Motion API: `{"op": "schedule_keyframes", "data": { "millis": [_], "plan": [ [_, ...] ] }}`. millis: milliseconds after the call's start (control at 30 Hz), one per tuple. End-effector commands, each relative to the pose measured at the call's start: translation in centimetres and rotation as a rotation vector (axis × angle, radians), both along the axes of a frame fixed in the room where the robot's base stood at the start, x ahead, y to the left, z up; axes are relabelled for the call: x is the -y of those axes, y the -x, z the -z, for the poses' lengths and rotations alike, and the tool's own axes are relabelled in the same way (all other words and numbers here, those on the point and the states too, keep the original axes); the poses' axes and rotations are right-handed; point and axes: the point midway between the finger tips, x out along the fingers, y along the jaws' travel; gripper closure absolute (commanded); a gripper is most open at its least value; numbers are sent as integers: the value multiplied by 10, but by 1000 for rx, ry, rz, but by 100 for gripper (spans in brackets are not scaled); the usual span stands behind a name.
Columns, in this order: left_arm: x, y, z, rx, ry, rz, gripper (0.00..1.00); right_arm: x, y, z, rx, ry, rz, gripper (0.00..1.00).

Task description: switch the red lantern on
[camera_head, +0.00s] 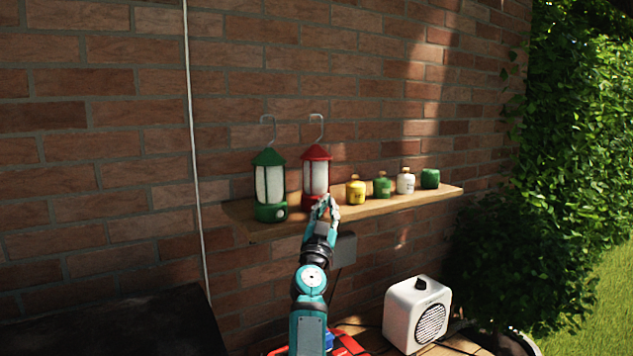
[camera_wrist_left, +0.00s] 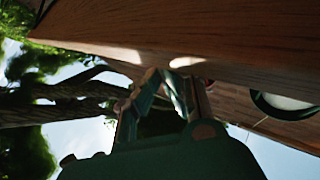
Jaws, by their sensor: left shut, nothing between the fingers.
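The red lantern (camera_head: 315,176) stands upright on the wooden wall shelf (camera_head: 385,205), right of the green lantern. It has a red roof, white panels, a wire hook and a red base. Its panels look about as pale as the green lantern's; I cannot tell a glow. My left gripper (camera_head: 329,204) is shut and empty in front of the red base, hiding part of it and any knob there. I cannot tell whether the fingertips touch it. In the left wrist view the fingers (camera_wrist_left: 163,82) reach up to a wooden surface (camera_wrist_left: 200,45). My right gripper is not in view.
A green lantern (camera_head: 269,187) with a pale knob stands close on the left. Yellow, green and white canisters (camera_head: 355,190) stand to the right on the shelf. A grey box (camera_head: 344,250) hangs below. A white heater-like box (camera_head: 417,314) stands lower right.

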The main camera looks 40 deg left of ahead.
Motion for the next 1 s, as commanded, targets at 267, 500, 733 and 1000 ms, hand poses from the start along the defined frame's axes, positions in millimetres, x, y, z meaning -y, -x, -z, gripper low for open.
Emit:
{"op": "schedule_keyframes", "data": {
  "millis": [267,500,733,1000],
  "plan": [
    [-5,-1,1,0,1,-2,100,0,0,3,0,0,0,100],
    [-8,-3,0,0,0,-4,100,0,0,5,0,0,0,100],
    [-10,-3,-1,1,0,-5,100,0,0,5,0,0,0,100],
    [-10,-2,-3,4,-2,-7,100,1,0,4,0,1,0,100]
  ]
}}
